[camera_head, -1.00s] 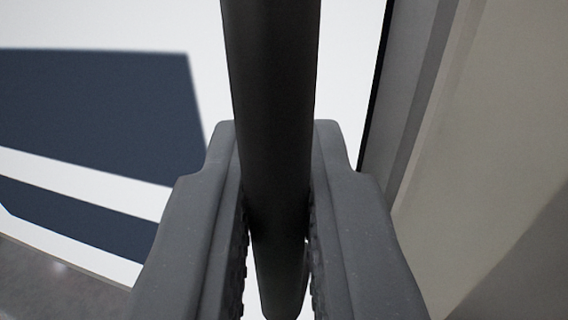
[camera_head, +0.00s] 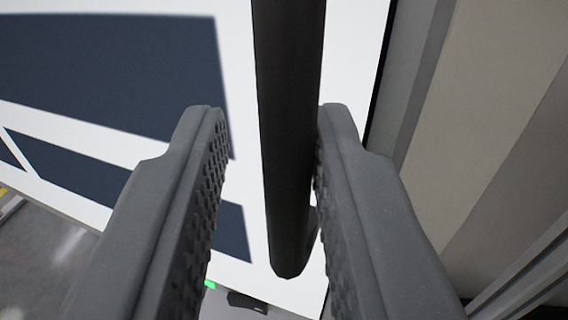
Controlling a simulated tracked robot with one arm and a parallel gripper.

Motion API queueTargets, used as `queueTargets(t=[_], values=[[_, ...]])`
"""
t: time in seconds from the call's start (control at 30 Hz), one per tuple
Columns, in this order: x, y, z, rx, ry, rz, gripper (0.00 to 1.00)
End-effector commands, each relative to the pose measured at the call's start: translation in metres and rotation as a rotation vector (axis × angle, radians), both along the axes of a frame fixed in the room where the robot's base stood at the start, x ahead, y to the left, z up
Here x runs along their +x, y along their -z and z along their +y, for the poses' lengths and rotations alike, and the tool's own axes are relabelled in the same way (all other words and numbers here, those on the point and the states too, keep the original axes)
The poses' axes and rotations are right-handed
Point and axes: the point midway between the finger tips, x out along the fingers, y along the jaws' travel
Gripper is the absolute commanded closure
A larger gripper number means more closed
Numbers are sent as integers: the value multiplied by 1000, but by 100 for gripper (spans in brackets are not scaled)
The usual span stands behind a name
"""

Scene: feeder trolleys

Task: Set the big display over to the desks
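The big display (camera_head: 237,80) fills the left and middle of the view, a white panel with dark blue blocks. A black upright bar (camera_head: 287,130), which looks like its handle, runs down in front of the panel from the top edge and ends in the lower middle. My gripper (camera_head: 262,112) is open, with one finger on each side of the bar. The left finger stands clear of the bar. The right finger is very close to it; I cannot tell if they touch. The display's base and upper part are out of view.
A beige and grey wall or frame (camera_head: 480,110) stands close on the right, beside the display's dark edge. A grey floor (camera_head: 60,255) shows at the lower left, with a small green spot (camera_head: 210,285) below the panel. Metal rails (camera_head: 525,275) show at the lower right.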

Motion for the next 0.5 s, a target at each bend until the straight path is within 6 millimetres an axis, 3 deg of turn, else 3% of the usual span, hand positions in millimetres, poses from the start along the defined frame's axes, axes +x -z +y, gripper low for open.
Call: queueTargets(t=[0.5], values=[[2,-2,3,-3,-7,-4,83]])
